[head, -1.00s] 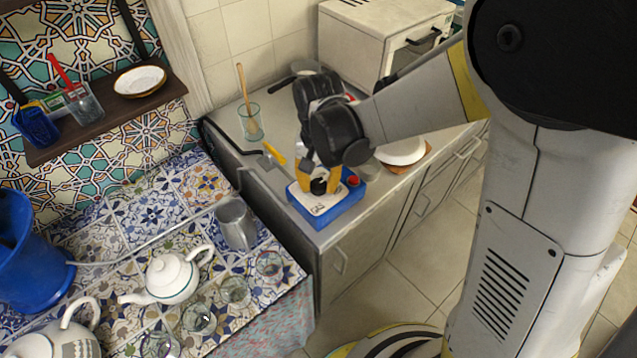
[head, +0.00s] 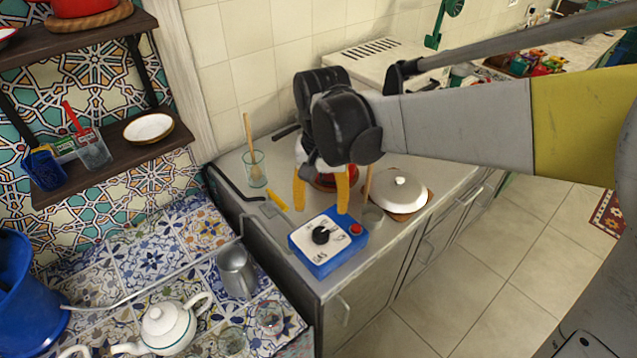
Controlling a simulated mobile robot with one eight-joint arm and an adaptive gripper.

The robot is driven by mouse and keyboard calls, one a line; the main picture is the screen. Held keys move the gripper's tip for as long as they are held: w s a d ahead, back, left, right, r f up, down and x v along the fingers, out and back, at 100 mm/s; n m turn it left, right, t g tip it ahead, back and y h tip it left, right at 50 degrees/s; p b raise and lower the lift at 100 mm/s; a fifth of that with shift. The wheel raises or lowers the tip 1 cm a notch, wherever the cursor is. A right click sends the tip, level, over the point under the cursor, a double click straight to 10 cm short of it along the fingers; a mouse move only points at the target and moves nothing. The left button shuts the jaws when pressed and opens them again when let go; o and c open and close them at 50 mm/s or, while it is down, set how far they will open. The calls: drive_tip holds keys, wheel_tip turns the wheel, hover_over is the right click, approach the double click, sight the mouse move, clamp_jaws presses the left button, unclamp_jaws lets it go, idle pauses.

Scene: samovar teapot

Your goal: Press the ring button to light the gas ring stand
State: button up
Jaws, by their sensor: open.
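A blue box (head: 330,255) with a white top marked GAS sits near the front corner of the grey counter. It has a black knob (head: 320,235) in the middle of its top and a red button (head: 355,229) at its right corner. My gripper (head: 320,205) is open, with its yellow fingers spread apart, above and behind the box. It holds nothing. A red round object (head: 327,181) shows between and behind the fingers, mostly hidden by my gripper; I cannot tell if it is the gas ring stand. No flame shows.
Another glass (head: 255,170) with a wooden spoon stands left. The tiled table (head: 150,235) holds a white teapot (head: 167,328) and a metal jug (head: 237,270).

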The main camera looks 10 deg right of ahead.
drive_tip(key=shift+r, duration=0.85)
